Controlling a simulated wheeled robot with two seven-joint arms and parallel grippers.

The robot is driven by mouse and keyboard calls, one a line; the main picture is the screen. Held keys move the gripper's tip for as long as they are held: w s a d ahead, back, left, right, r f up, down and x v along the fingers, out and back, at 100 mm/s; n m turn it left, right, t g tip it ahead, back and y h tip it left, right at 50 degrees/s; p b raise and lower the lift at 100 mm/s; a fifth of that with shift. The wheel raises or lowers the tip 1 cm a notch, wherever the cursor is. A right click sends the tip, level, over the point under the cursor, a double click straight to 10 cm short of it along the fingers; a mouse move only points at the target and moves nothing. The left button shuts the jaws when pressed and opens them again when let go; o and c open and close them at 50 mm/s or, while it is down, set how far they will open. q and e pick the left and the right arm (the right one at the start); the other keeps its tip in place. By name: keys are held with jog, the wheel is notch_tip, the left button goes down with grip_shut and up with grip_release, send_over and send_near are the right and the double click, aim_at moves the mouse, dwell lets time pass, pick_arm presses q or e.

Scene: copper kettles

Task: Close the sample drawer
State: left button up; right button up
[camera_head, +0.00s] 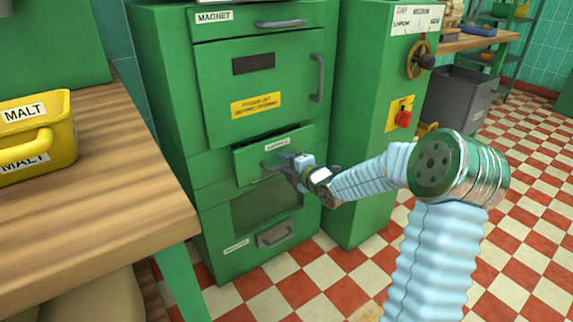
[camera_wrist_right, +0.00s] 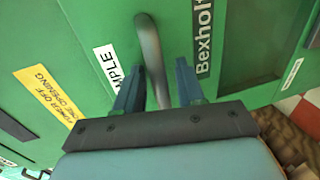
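The sample drawer (camera_head: 246,157) is a green drawer in the middle of the green machine. Its front stands a little proud of the machine, so it looks partly open. Its grey bar handle (camera_wrist_right: 149,48) lies between the two fingers of my right gripper (camera_wrist_right: 158,80) in the wrist view, with gaps visible beside it. The label by the handle reads "MPLE", its start cut off. In the head view my right gripper (camera_head: 284,162) is at the drawer's handle and hides part of it. My left gripper is out of view.
Above the drawer is a large door (camera_head: 216,95) with a yellow warning label. Below it are a dark window and a lower handle (camera_head: 275,233). A wooden bench (camera_head: 110,200) with a yellow malt bin (camera_head: 60,130) stands at left. A green cabinet (camera_head: 362,100) adjoins at right.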

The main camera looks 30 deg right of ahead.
grip_shut()
jog(key=b+x, duration=0.1)
jog(key=x, duration=0.1)
jog(key=b+x, duration=0.1)
jog(key=shift+w+r, duration=0.25)
jog(key=shift+w, duration=0.2)
jog(key=shift+r, duration=0.15)
grip_release()
jog(key=shift+w, duration=0.1)
